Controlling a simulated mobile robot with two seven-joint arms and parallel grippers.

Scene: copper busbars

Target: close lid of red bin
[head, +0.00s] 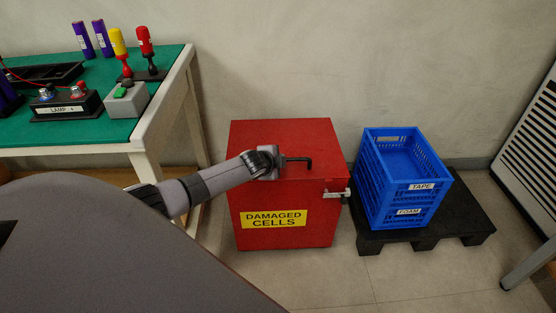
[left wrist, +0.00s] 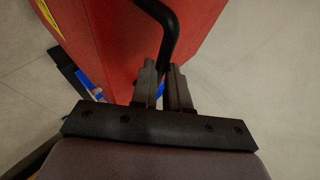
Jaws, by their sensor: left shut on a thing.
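The red bin (head: 285,228) stands on the floor, with a yellow "DAMAGED CELLS" label on its front. Its red lid (head: 280,132) lies flat across the top, and I see no gap under it. A bent black handle (head: 305,160) is at the lid's front. My left gripper (head: 287,160) is at this handle, shut on it. In the left wrist view the two fingers (left wrist: 163,80) close around the end of the black handle (left wrist: 168,35), beside the red surface. My right gripper is not in view.
A grey latch (head: 338,193) sits at the bin's right front corner. Blue crates (head: 408,200) labelled TAPE and FOAM stand on a black pallet (head: 470,208) to the right. A green-topped workbench (head: 100,133) with tools stands at the left.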

